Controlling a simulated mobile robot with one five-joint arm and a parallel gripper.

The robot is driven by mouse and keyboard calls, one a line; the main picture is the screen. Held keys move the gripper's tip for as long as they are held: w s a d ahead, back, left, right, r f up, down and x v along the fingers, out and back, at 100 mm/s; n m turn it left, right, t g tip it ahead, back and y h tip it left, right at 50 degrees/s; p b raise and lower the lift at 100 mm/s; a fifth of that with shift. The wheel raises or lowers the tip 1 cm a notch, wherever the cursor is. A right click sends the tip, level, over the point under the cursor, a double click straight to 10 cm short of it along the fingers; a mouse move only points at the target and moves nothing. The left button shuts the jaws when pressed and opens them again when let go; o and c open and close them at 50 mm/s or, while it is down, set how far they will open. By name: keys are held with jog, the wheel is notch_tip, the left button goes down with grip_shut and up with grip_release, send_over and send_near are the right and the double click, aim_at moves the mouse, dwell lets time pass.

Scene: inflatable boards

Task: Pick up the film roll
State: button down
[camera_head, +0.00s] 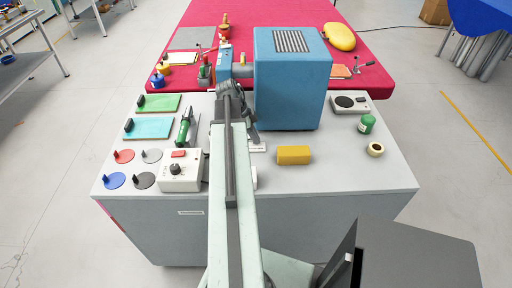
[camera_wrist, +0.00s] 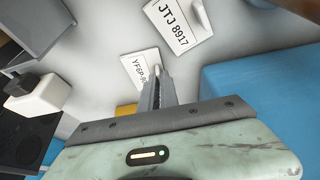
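A small cream roll with a dark centre (camera_head: 375,149), the likeliest film roll, stands at the right of the grey worktop. I cannot make out a label on it. My gripper (camera_head: 252,135) is over the middle of the worktop, left of the roll and in front of the blue box, well apart from the roll. I cannot identify the roll in the wrist view.
A tall blue box (camera_head: 290,85) stands behind my gripper. A yellow block (camera_head: 294,155) lies between gripper and roll. A green jar (camera_head: 367,124) stands just behind the roll, near a white device (camera_head: 350,103). The worktop's front right is clear. Licence plates (camera_wrist: 178,22) lie below the gripper.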

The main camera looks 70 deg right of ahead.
dwell(0.3)
notch_tip(320, 180, up, 28)
jog(key=p, duration=2.8)
